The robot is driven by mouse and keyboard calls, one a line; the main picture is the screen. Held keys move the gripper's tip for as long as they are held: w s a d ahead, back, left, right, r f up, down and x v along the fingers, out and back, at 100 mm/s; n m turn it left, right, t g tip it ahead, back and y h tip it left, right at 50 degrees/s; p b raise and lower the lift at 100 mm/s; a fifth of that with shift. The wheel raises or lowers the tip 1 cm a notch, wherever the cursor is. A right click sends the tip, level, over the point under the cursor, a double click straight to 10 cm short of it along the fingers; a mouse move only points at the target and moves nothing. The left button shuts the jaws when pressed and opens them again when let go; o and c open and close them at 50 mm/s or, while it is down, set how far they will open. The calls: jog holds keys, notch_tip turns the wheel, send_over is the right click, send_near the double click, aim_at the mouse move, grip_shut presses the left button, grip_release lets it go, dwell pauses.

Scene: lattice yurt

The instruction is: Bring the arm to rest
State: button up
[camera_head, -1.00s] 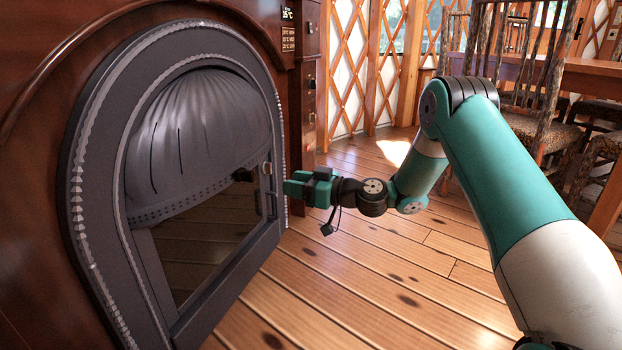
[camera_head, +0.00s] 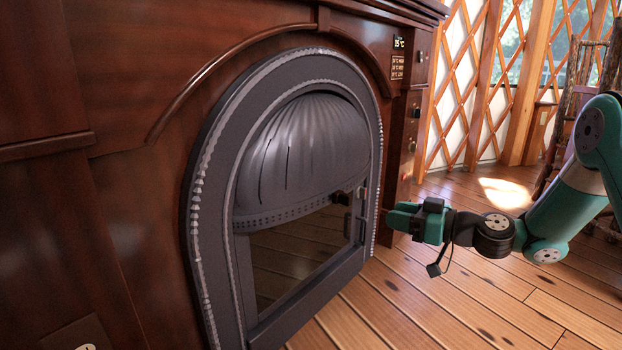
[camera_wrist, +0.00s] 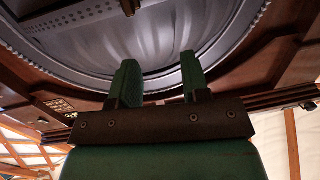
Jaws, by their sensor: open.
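My gripper (camera_head: 402,216) is green and reaches left from my arm (camera_head: 560,215), in front of the right side of the stove door. In the wrist view my gripper (camera_wrist: 156,82) has its two fingers apart, with nothing between them. The dark arched stove door (camera_head: 300,255) has a ribbed metal hood and a glass lower part, and it looks shut. The door's metal (camera_wrist: 150,35) fills the top of the wrist view. A small gap seems to separate the fingers from the door, but contact is hard to judge.
The brown wooden stove surround (camera_head: 110,200) fills the left, with a small display (camera_head: 398,43) and knobs at its right edge. Plank floor (camera_head: 400,310) lies clear below my arm. A rough wooden chair (camera_head: 590,75) stands behind my arm at the right, before the lattice wall (camera_head: 465,70).

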jog(key=s+a+r+n+g+h+p, duration=0.25)
jog(key=s+a+r+g+p, duration=0.5)
jog(key=s+a+r, duration=0.75)
jog(key=s+d+r+m+g+h+p, duration=0.2)
jog(key=s+d+r+h+p, duration=0.1)
jog(key=s, duration=0.7)
jog(key=s+d+r+m+g+h+p, duration=0.2)
jog(key=s+d+m+h+p, duration=0.1)
jog(key=s, duration=0.7)
notch_tip(320, 180, up, 38)
jog(key=p, duration=3.7)
jog(key=shift+p, duration=0.4)
jog(key=shift+t+h, duration=0.25)
